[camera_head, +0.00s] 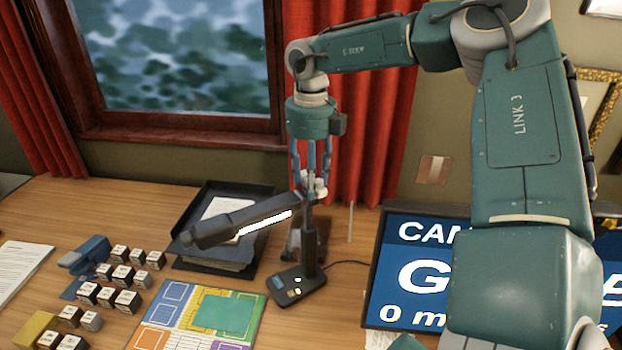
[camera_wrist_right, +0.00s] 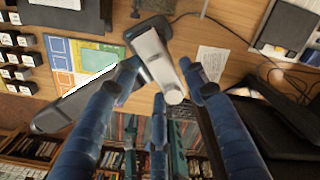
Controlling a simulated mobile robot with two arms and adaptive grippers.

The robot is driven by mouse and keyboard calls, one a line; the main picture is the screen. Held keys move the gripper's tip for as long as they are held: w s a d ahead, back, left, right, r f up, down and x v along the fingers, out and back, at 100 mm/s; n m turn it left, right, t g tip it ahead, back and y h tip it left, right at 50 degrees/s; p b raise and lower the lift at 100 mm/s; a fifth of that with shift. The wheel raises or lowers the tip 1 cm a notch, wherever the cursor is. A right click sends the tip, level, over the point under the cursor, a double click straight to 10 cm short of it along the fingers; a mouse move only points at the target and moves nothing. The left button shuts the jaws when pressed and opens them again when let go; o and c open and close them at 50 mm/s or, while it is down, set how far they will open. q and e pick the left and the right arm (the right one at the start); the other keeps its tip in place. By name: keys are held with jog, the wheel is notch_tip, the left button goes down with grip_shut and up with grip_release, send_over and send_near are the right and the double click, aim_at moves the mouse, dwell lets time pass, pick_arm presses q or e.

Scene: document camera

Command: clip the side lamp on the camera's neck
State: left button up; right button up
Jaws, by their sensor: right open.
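The document camera's dark base (camera_head: 297,286) stands on the wooden desk, with its upright neck (camera_head: 309,240) rising from it. The base (camera_wrist_right: 147,27) and pale neck (camera_wrist_right: 155,55) also show in the right wrist view. The dark side lamp (camera_head: 230,222), its strip lit white, slants up to the right with its inner end at the neck's top. In the wrist view the lamp (camera_wrist_right: 62,112) reaches the left fingertip beside the neck; I cannot tell whether its clip grips. My right gripper (camera_head: 312,190) points down at the neck's top, open, fingers on both sides. My left gripper is not in view.
A black document tray (camera_head: 190,262) stands behind the lamp. Lettered blocks (camera_head: 115,275), a blue stapler-like object (camera_head: 88,254) and a colourful sheet (camera_head: 175,318) lie at left and front. A large blue screen (camera_head: 408,285) stands at right.

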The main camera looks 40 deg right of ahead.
dwell(0.3)
jog(key=shift+r+p, duration=0.5)
jog(key=shift+r, duration=0.55)
jog(key=shift+o, duration=0.5)
jog(key=o, duration=0.5)
jog(key=shift+c, duration=0.2)
jog(key=shift+o, duration=0.5)
jog(key=o, duration=0.5)
jog(key=shift+c, duration=0.2)
notch_tip(320, 180, up, 12)
